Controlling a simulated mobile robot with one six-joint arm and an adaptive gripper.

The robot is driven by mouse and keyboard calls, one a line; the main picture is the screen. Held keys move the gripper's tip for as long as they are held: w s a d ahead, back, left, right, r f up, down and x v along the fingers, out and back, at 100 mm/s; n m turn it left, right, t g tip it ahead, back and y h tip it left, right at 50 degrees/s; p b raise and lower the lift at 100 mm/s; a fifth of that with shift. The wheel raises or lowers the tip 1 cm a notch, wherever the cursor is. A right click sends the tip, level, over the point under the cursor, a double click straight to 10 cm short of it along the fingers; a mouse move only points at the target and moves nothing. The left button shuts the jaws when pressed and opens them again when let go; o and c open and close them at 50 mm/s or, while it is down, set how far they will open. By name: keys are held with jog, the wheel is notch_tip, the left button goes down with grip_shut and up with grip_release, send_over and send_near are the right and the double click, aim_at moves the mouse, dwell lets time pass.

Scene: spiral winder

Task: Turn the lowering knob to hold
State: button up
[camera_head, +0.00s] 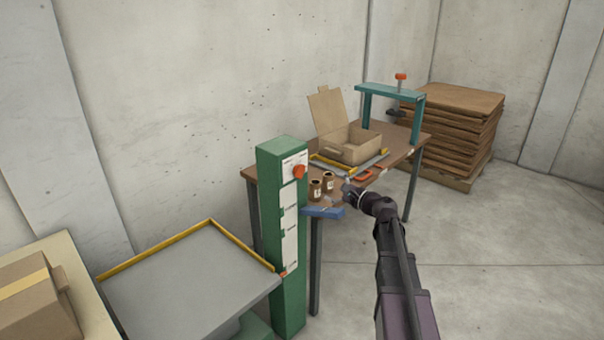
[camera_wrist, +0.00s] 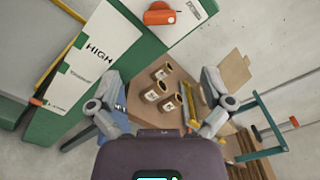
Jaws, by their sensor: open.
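An orange knob (camera_head: 299,171) sits near the top of the white panel (camera_head: 290,222) on a green post (camera_head: 268,200). In the wrist view the knob (camera_wrist: 160,14) is at the top edge, partly cut off. The panel (camera_wrist: 95,60) there reads HIGH; the smaller print is too small to read, so I cannot tell the knob's setting. My gripper (camera_head: 352,191) is right of the post, apart from the knob and lower in the picture. In the wrist view my gripper (camera_wrist: 163,105) has its fingers spread wide, with nothing held between them.
Behind the post a wooden table (camera_head: 408,152) holds brown tubes (camera_head: 315,189), an open cardboard box (camera_head: 348,146) and a teal frame (camera_head: 395,91). A blue piece (camera_head: 323,212) is close to my gripper. A grey tray (camera_head: 185,285) is left. Floor is clear at right.

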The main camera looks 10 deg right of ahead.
aim_at(302, 175)
jog(key=x, duration=1.3)
jog(key=shift+w+a, duration=0.2)
jog(key=c, duration=1.1)
